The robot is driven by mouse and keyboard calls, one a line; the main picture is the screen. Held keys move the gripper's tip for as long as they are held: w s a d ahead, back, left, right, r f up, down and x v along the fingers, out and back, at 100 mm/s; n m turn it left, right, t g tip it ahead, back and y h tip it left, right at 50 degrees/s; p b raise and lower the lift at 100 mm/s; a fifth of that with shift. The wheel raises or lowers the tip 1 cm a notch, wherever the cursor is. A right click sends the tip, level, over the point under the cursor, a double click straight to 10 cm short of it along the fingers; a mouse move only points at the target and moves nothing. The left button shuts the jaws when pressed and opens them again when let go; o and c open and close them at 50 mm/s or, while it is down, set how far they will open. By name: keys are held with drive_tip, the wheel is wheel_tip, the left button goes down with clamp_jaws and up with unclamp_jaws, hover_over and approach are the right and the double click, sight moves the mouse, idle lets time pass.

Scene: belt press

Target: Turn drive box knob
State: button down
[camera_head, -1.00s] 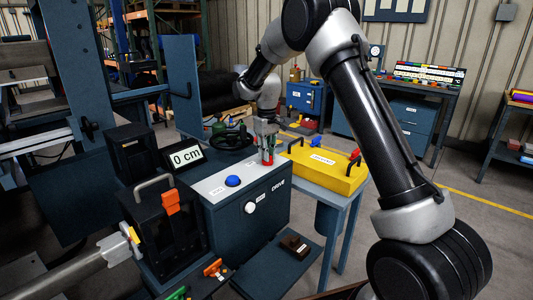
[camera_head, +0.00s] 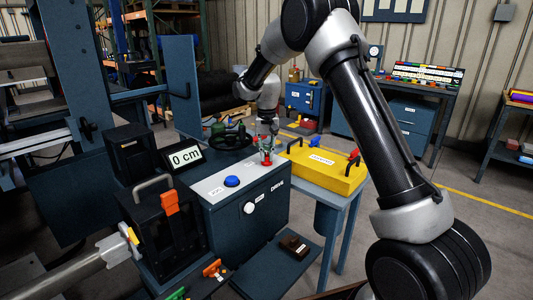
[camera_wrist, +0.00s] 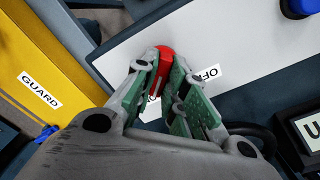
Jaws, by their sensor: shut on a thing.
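The dark blue drive box (camera_head: 272,213) stands at the centre of the head view, with a pale top panel. A red knob (camera_wrist: 165,56) stands on the panel near its far right end; it is small in the head view (camera_head: 267,160). My gripper (camera_wrist: 160,72) has its green-padded fingers closed around the red knob, partly covering it. In the head view my gripper (camera_head: 266,148) points down at the panel. A label under the fingers is partly hidden, so the knob's setting cannot be read.
A blue button (camera_head: 232,181) is on the same panel, and a white dial (camera_head: 249,208) is on the box front. A yellow guard (camera_head: 325,171) lies close to the right of the box. A black handwheel (camera_head: 229,141) is behind.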

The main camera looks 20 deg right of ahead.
sight(267, 154)
idle(0.4)
drive_tip(key=c, duration=1.5)
unclamp_jaws()
drive_tip(key=shift+o, duration=0.2)
wheel_tip(267, 154, up, 12)
